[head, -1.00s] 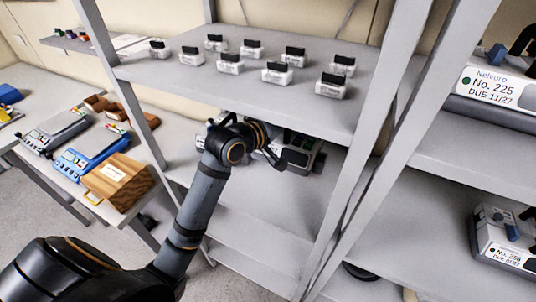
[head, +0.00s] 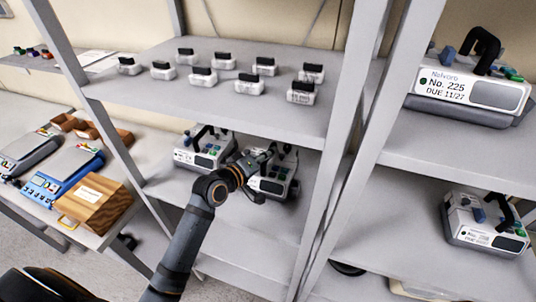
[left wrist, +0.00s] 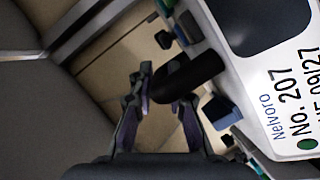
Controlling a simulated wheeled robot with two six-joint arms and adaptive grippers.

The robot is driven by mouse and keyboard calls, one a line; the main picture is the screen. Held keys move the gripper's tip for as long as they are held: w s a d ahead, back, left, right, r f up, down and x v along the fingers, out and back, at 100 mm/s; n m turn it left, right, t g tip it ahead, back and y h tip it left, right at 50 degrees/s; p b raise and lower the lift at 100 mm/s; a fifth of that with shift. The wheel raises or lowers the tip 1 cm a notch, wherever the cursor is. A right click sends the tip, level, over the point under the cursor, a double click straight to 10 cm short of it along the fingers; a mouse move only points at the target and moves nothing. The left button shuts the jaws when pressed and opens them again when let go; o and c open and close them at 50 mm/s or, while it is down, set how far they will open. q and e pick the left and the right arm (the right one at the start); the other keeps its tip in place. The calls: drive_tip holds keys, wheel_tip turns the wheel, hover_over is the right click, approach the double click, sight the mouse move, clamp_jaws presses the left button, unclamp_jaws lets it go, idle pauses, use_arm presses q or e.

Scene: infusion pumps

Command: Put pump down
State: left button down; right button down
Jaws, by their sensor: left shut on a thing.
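My left gripper (head: 262,160) reaches in under the top shelf board of the middle rack. It is shut on the black handle of a white and grey pump (head: 272,186). In the left wrist view the two fingers (left wrist: 160,100) close around that dark handle, and the pump (left wrist: 270,85) shows the label "Nelvoro No. 207". The pump is low over the second shelf (head: 215,205); I cannot tell whether its base touches the board. The arm hides part of it. My right gripper is not in view.
Another pump (head: 203,148) stands just left of the held one on the same shelf. The board above (head: 125,95) carries several small white devices. A rack post (head: 325,170) stands close to the right. Pump No. 225 (head: 470,88) sits on the right rack.

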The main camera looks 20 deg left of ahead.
sight(256, 180)
use_arm(q)
drive_tip(key=shift+r, duration=0.1)
drive_tip(key=c, duration=1.3)
unclamp_jaws()
drive_tip(key=shift+s, duration=0.1)
drive_tip(key=shift+r, duration=0.1)
drive_tip(key=v, duration=0.5)
drive_tip(key=shift+s+a, duration=0.1)
drive_tip(key=shift+s, duration=0.35)
drive_tip(key=p+v, duration=0.6)
